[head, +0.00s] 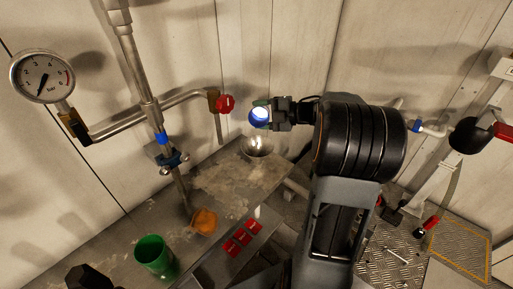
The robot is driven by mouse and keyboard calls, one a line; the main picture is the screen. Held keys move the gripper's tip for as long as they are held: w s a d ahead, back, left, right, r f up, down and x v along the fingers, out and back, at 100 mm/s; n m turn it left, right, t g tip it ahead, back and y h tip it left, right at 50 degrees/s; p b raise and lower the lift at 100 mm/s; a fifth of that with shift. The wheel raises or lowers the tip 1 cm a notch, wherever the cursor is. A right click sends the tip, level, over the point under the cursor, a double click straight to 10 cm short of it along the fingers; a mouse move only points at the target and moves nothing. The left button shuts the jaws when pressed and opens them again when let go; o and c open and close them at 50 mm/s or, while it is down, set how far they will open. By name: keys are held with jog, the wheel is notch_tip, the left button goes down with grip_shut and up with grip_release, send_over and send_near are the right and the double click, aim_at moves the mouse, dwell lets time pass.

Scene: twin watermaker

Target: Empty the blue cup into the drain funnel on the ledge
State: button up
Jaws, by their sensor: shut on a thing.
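The blue cup (254,122) is in my gripper (266,114), raised above the ledge (219,182). I look into its bright, pale inside, and its blue wall shows at the lower left. The gripper is shut on the cup from the right. The drain funnel (258,147) is a metal bowl at the far end of the ledge, just below the cup in the picture. The cup and funnel look apart. Whether liquid is left in the cup or is flowing out cannot be told.
A red valve knob (225,103) on a pipe is close left of the cup. A green cup (154,256) and an orange object (204,221) stand on the near ledge. A pressure gauge (42,76) is at upper left. Red switches (238,242) line the front.

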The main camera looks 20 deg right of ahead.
jog(key=shift+r+b, duration=0.1)
jog(key=shift+b, duration=0.2)
jog(key=shift+s+a+f+n+t+b, duration=0.15)
jog(key=shift+s+a+f+n+b, duration=0.25)
jog(key=shift+b, duration=0.55)
jog(key=shift+s+f+n+t+b, duration=0.15)
jog(key=shift+s+n+b, duration=0.1)
jog(key=shift+n+b, duration=0.55)
jog(key=shift+s+a+r+n+t+b, duration=0.1)
jog(key=shift+s+r+n+t+b, duration=0.3)
jog(key=shift+b, duration=0.65)
jog(key=shift+w+a+r+n+b, duration=0.1)
jog(key=shift+r+n+b, duration=0.1)
jog(key=shift+n+b, duration=0.65)
jog(key=shift+s+a+r+n+t+b, duration=0.1)
jog(key=shift+s+r+n+t+b, duration=0.15)
jog(key=shift+b, duration=1)
jog(key=shift+r, duration=0.1)
